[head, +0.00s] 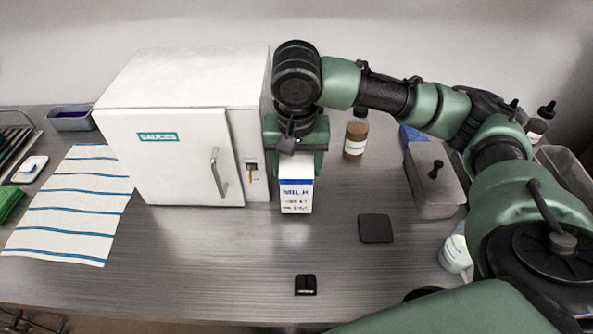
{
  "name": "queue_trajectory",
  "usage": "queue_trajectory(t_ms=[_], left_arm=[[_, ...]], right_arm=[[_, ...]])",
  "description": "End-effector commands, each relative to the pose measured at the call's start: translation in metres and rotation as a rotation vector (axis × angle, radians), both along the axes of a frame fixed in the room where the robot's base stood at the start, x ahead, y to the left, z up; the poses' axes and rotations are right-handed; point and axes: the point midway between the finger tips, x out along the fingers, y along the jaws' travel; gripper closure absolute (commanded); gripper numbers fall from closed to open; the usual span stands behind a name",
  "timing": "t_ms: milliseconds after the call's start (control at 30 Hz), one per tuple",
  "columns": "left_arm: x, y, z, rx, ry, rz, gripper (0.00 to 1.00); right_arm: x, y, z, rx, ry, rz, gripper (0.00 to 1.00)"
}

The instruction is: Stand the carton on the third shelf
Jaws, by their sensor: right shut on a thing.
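The carton (296,195), white with a blue band and the word MILK, hangs upright below my right gripper (297,158). The gripper is shut on the carton's top and points down, just right of the freezer. The small white freezer (175,150) stands on the counter with its door closed, a grey handle on the door's right side. Its shelves are hidden behind the door. Whether the carton's base touches the counter I cannot tell. My left gripper is not in view.
A striped towel (70,205) lies left of the freezer. A brown-filled jar (356,138), a lidded metal container (435,185) and a white jug (455,252) stand to the right. A dark coaster (376,229) and small black object (305,285) lie in front. The front-centre counter is mostly clear.

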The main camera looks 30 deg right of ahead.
Motion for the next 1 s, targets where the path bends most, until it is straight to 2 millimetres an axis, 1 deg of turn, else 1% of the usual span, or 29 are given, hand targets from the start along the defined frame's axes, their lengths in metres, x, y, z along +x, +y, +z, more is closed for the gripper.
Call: queue_trajectory(t_ms=[33,100,200,533,567,600,633,1000], left_arm=[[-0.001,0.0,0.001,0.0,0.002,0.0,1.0],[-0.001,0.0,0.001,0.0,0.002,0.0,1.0],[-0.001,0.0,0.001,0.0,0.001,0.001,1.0],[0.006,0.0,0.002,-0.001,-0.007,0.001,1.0],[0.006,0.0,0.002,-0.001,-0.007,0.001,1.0],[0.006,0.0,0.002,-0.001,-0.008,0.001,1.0],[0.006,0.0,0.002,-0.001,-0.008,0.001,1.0],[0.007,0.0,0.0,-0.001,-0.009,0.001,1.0]], right_arm=[[0.0,0.0,-0.007,-0.001,0.0,-0.001,1.0],[0.0,0.0,-0.016,0.0,0.0,-0.001,1.0],[0.0,-0.001,-0.021,0.0,-0.002,-0.001,1.0],[0.0,0.0,-0.023,0.001,-0.002,-0.001,1.0],[0.0,0.0,-0.025,0.001,0.001,-0.001,0.34],[0.0,0.0,-0.025,0.001,-0.001,-0.001,0.23],[0.0,0.0,-0.025,0.001,-0.001,-0.001,0.15],[0.0,0.0,-0.022,0.0,-0.002,-0.001,0.15]])
